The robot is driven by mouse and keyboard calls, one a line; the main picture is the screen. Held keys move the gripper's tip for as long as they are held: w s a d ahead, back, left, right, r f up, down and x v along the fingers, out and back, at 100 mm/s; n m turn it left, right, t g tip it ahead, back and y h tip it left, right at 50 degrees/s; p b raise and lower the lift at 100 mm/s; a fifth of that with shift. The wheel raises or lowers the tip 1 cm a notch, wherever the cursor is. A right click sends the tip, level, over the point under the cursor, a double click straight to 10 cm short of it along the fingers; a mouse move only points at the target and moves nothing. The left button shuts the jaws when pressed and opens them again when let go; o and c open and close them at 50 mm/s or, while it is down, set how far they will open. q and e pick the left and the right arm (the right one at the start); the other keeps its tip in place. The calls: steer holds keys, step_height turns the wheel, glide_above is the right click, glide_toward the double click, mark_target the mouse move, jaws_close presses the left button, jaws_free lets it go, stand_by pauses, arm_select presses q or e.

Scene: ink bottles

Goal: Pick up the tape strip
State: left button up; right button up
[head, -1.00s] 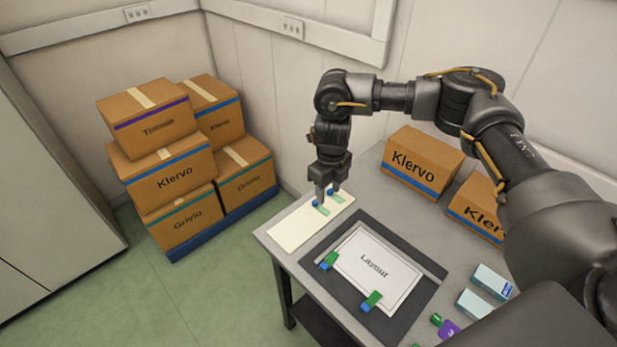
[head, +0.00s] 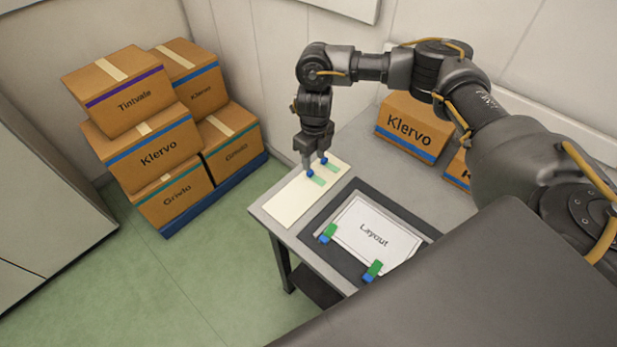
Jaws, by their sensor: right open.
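Two pale green tape strips with blue ends lie on a cream board: the nearer strip (head: 318,181) and the farther strip (head: 333,168). The cream board (head: 288,206) rests at the table's left corner. My right gripper (head: 315,165) points down over the board, fingers apart, with its tips at the blue ends of the strips. I cannot tell whether the tips touch them. My left gripper is out of view.
The Layout sheet lies on a dark mat (head: 318,222) on the grey table (head: 408,188). A Klervo carton (head: 411,128) stands at the table's back. My own grey body covers the lower right.

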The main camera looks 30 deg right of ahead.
mark_target(312, 177)
steer(key=shift+a, duration=0.15)
steer(key=shift+s+a+f, duration=0.1)
steer(key=shift+s+f, duration=0.05)
steer(key=shift+f, duration=0.15)
step_height(312, 177, down, 4)
steer(key=shift+s+r+p, duration=0.15)
steer(key=shift+p, duration=0.25)
steer(key=shift+f, duration=0.4)
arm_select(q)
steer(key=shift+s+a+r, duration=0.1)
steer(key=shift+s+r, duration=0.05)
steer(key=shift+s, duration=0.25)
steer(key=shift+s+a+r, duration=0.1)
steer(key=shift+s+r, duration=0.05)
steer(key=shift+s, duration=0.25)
arm_select(e)
steer(key=shift+a, duration=0.1)
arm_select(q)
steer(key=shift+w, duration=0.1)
arm_select(e)
steer(key=shift+c, duration=0.8)
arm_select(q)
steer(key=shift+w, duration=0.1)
arm_select(e)
jaws_close()
